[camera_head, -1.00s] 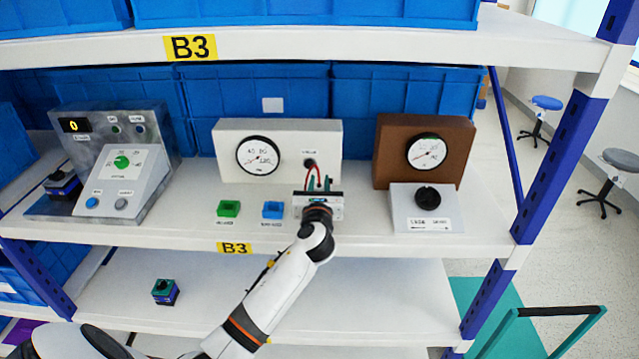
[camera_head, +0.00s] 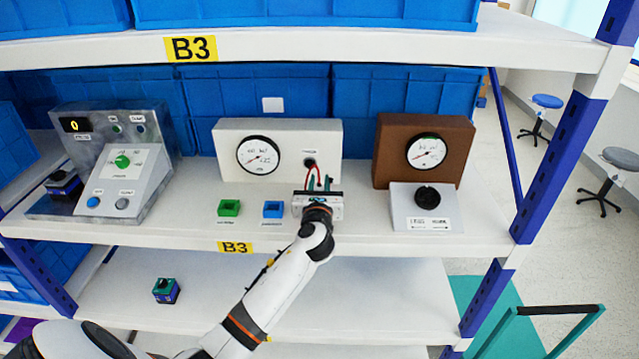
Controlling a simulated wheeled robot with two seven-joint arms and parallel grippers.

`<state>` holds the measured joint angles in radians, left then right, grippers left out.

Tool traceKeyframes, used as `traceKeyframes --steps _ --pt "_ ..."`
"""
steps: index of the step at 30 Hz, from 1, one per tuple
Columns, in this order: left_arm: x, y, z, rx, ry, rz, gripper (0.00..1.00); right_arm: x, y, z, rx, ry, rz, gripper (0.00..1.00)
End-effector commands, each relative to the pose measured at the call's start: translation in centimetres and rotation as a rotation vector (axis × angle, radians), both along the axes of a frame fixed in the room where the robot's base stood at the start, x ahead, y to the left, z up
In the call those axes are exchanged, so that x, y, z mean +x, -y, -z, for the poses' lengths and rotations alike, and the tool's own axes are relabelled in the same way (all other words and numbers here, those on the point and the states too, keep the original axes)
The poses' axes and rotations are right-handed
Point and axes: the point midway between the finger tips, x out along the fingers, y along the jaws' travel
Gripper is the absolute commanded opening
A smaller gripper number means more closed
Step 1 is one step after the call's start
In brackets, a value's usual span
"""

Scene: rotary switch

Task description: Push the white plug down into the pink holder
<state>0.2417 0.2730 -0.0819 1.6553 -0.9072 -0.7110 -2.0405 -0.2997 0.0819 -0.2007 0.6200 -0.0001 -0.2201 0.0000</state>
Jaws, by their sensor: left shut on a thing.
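My left gripper (camera_head: 318,200) is in front of the white gauge panel, just right of a blue holder (camera_head: 273,209) and a green holder (camera_head: 228,208) on the shelf. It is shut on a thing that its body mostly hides. A red cable (camera_head: 311,178) runs from the panel's dark socket down to between my fingers. I cannot make out the white plug, and no pink holder shows. My right gripper is not in view.
The white gauge panel (camera_head: 228,150) stands behind. A brown gauge box (camera_head: 392,172) and a grey box with a black knob (camera_head: 427,197) stand to the right. A grey control console (camera_head: 155,165) stands left. The shelf's front strip is mostly clear.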

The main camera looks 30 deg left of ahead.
Motion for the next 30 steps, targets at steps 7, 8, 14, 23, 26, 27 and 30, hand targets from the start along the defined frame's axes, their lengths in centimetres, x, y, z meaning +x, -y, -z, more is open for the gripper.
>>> traceKeyframes --steps 7,8,14,23,26,27,30 --pt "-0.01 -0.01 0.00 0.000 0.000 0.000 0.00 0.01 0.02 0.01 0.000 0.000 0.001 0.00" --pt "0.00 -0.01 -0.01 0.000 0.000 0.000 0.00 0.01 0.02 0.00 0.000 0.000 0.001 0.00" --pt "-0.01 -0.01 -0.10 -0.001 -0.001 0.000 0.00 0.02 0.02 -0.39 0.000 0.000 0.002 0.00" --pt "-0.01 0.00 0.01 0.000 0.000 0.000 0.00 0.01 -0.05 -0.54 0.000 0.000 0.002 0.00" --pt "-0.01 0.01 0.01 0.000 0.000 0.000 0.00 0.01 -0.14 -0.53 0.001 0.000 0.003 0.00" --pt "-0.01 0.01 0.01 0.000 0.000 0.000 0.00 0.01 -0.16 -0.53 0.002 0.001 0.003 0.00" --pt "-0.01 0.01 0.00 0.000 0.000 0.000 0.00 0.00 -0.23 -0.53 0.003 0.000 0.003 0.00"
